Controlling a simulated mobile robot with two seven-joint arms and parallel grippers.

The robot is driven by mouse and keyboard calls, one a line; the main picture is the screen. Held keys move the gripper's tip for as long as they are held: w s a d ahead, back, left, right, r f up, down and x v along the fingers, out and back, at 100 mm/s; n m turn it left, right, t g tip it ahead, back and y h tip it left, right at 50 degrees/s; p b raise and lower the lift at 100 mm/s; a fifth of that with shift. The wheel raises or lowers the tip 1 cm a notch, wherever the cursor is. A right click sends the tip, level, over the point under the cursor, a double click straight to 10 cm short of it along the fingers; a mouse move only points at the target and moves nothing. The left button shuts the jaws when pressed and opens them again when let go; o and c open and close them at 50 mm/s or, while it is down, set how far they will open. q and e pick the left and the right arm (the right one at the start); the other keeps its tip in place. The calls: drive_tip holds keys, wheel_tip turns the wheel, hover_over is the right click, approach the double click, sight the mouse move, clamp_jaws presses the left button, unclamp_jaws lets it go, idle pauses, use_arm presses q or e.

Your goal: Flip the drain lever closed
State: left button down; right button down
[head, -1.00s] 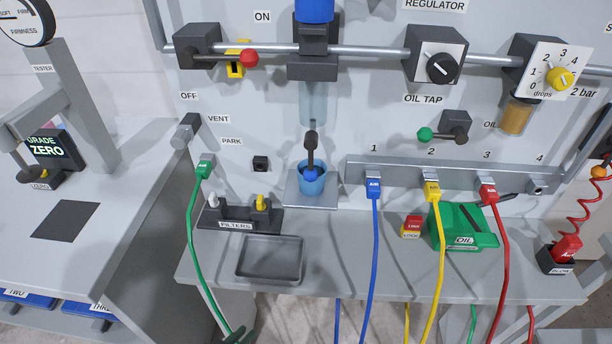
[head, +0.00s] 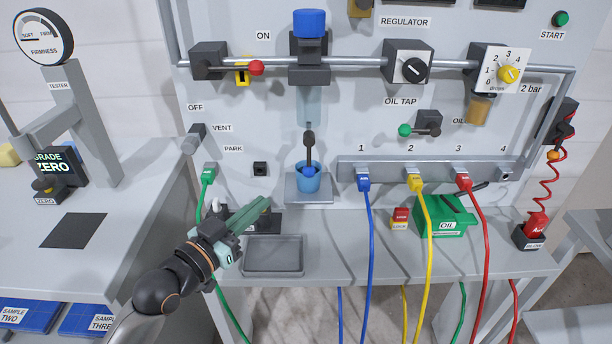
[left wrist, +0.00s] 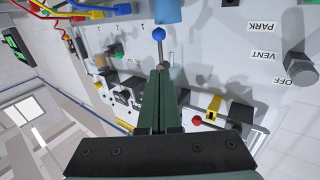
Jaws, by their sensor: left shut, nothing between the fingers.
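The drain lever (head: 309,150) is a dark lever under the clear filter bowl (head: 311,104). It points down, with its blue knob (head: 309,172) in front of the blue cup (head: 307,182). In the left wrist view, which is turned over, the blue knob (left wrist: 158,34) shows beyond my fingertips, with a grey stem. My left gripper (head: 267,204) is shut and empty, below and left of the lever and apart from it. Its green fingers also show in the left wrist view (left wrist: 161,72). My right gripper is not in view.
A red-knobbed lever (head: 256,68) stands upper left and a green-knobbed oil tap (head: 405,130) to the right. A grey tray (head: 273,268) lies below my gripper, which partly hides the filters rack (head: 270,222). Blue (head: 368,260) and yellow (head: 428,260) hoses hang to the right.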

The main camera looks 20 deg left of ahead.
use_arm(q)
drive_tip(key=shift+w+r, duration=0.1)
drive_tip(key=shift+w, duration=0.1)
drive_tip(key=p, duration=0.1)
approach(309, 163)
drive_tip(key=x, duration=0.6)
drive_tip(key=shift+w, duration=0.4)
drive_tip(key=shift+d+n, duration=0.1)
drive_tip(key=shift+n, duration=0.2)
